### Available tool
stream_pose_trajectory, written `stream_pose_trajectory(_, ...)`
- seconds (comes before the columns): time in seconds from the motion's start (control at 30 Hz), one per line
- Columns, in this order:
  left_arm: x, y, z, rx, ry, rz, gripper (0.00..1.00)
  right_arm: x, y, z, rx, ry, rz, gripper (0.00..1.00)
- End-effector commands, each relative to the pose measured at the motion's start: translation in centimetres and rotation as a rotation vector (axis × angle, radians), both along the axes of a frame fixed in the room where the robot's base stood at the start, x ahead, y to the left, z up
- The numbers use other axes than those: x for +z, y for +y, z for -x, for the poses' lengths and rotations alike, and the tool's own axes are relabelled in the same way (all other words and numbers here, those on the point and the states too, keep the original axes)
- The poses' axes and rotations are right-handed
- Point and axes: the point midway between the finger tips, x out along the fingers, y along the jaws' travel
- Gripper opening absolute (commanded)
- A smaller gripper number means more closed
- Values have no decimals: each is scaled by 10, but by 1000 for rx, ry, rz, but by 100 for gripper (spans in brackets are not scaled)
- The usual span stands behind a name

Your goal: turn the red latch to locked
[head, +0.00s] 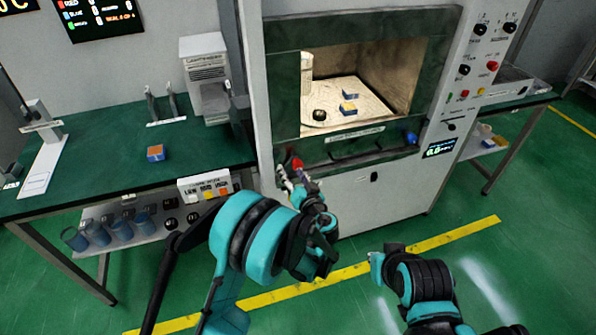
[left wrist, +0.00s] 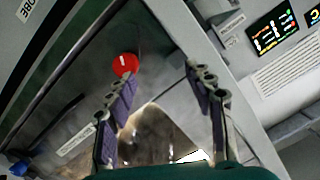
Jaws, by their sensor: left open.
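My left gripper (head: 299,182) is just below the latch in the head view. In the left wrist view its two fingers (left wrist: 162,95) are spread apart with nothing between them. The latch lies beyond the tip of the left-hand finger, not between the fingers; I cannot tell whether they touch. My right arm (head: 425,280) is low, in front of the cabinet; its finger state is unclear.
A blue latch (head: 411,137) is at the front's lower right. The lit chamber (head: 375,92) holds small blue-and-orange boxes and a black round piece. A control panel (head: 480,60) stands right of it. A green bench (head: 100,165) is at left.

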Motion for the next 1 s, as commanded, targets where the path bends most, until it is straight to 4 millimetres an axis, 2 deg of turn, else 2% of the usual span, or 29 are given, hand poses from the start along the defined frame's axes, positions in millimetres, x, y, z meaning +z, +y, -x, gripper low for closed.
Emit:
stream_pose_trajectory(0.03, -15, -15, -1, -18, -33, -10, 53, -5, 0, 0, 0, 0, 0, 0)
stream_pose_trajectory(0.1, -26, -28, -1, -35, -75, -20, 53, -8, 0, 0, 0, 0, 0, 0)
stream_pose_trajectory(0.27, -38, -42, 0, -57, -125, -32, 53, -10, 0, 0, 0, 0, 0, 0)
stream_pose_trajectory(0.37, -39, -41, -6, -57, -130, -32, 53, -12, 0, 0, 0, 0, 0, 0)
stream_pose_trajectory(0.73, -40, -23, -61, -56, -128, -32, 53, -29, 0, 0, 0, 0, 0, 0)
stream_pose_trajectory(1.0, -38, -19, -73, -57, -128, -32, 53, -31, 0, 0, 0, 0, 0, 0)
